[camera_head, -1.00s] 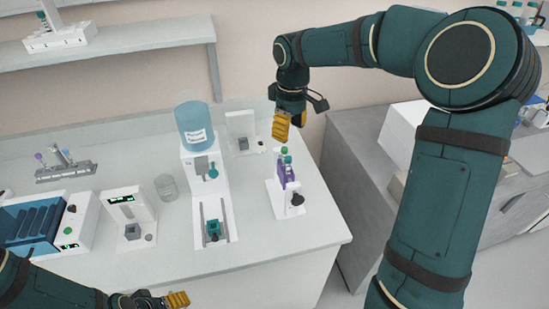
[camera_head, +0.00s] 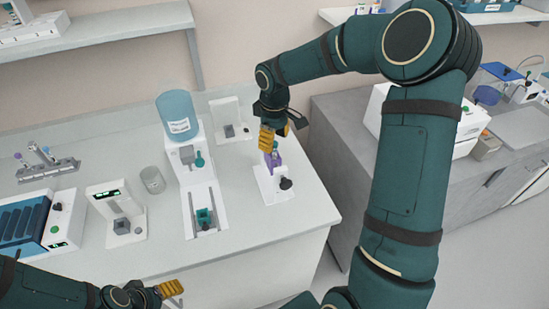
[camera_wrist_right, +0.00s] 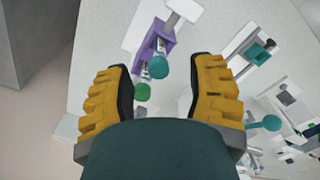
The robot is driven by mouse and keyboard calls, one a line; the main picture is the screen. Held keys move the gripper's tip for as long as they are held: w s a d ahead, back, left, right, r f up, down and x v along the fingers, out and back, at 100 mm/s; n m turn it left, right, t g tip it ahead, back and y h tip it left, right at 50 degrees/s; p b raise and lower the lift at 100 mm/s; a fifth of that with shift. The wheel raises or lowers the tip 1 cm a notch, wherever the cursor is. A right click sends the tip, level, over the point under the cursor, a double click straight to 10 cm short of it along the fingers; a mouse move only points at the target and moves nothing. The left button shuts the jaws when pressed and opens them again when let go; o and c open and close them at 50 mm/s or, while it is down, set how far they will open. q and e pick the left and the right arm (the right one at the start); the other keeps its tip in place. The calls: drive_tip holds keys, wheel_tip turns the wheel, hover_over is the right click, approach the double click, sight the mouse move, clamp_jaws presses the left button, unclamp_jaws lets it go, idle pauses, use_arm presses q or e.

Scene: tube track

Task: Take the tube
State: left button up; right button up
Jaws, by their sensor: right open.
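A white stand (camera_head: 271,187) with a purple tube holder (camera_head: 274,160) is at the right part of the bench. In the right wrist view the purple holder (camera_wrist_right: 154,45) carries a tube with a teal cap (camera_wrist_right: 159,67); a green cap (camera_wrist_right: 142,91) shows beside it, nearer my palm. My right gripper (camera_head: 266,140) is just above the holder, open and empty. Its yellow fingers (camera_wrist_right: 165,90) are on either side of the caps, with gaps to both. My left gripper (camera_head: 172,289) is low at the bench front; its opening is unclear.
A dispenser with a blue bottle (camera_head: 177,115) stands left of the holder, with a small white device (camera_head: 232,122) behind. A glass beaker (camera_head: 152,180), another white device (camera_head: 117,213) and a blue machine (camera_head: 30,225) are further left. The bench front right is clear.

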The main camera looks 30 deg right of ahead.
sight(274, 147)
wheel_tip(274, 147, down, 3)
drive_tip(key=shift+w+f, duration=0.1)
clamp_jaws()
idle(0.4)
wheel_tip(274, 147, up, 10)
drive_tip(key=shift+r, duration=0.1)
idle(0.4)
